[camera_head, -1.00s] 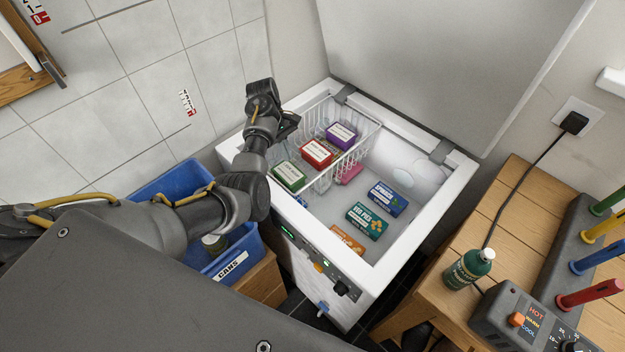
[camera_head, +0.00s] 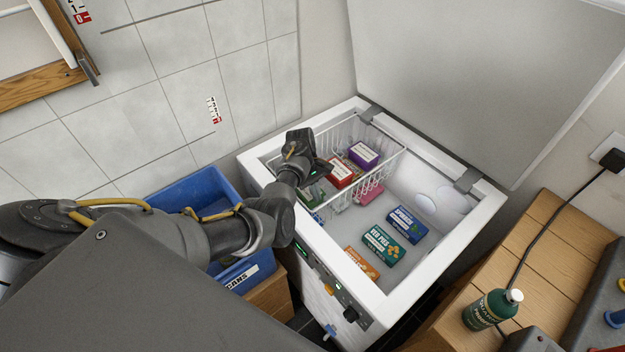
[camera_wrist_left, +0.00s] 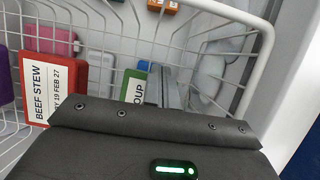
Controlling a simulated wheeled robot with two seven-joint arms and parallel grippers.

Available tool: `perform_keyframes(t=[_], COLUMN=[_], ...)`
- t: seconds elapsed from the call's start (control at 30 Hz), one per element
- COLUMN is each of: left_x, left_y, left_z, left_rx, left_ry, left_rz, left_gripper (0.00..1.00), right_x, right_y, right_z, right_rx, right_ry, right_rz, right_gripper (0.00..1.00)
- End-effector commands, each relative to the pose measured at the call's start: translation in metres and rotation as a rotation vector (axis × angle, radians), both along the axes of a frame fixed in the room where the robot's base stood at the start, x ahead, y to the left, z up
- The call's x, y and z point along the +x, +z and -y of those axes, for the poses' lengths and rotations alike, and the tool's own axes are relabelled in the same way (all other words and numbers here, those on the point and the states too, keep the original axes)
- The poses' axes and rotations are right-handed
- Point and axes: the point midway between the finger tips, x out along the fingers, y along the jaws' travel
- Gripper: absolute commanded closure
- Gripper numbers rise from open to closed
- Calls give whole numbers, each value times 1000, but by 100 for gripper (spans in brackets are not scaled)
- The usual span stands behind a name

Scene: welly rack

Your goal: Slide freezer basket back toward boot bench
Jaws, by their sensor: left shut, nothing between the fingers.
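The white wire freezer basket (camera_head: 393,165) hangs at the left end of the open chest freezer (camera_head: 452,247). It holds a purple box (camera_head: 363,154), a red box (camera_head: 341,172) and a green box (camera_head: 312,196), which my arm partly hides. My left gripper (camera_head: 318,168) is shut and empty, over the basket's near left part. In the left wrist view the red beef stew box (camera_wrist_left: 55,85) and the green soup box (camera_wrist_left: 134,88) show beside the wires; whether the fingers touch the basket is unclear. A wooden bench (camera_head: 555,245), likely the boot bench, stands right of the freezer. My right gripper is out of view.
Blue, teal and orange boxes (camera_head: 380,244) lie on the freezer floor, with a pink packet (camera_head: 370,193) by the basket. The raised lid (camera_head: 470,80) stands behind. A blue cans crate (camera_head: 190,190) is at left, and a green bottle (camera_head: 490,309) stands on the bench.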

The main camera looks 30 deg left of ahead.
Motion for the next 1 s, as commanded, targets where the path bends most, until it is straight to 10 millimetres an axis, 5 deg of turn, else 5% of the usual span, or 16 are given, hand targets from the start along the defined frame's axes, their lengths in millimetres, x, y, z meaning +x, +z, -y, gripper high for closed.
perform_keyframes(t=[0.33, 1.0], left_x=[-14, -13], left_y=[-4, -6], left_z=[37, 38], left_rx=[-1, 0], left_ry=[-3, 21], left_rz=[1, 1], left_gripper=[100, 100], right_x=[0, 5], right_y=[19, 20], right_z=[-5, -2], right_rx=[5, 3], right_ry=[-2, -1], right_rz=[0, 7], right_gripper=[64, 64])
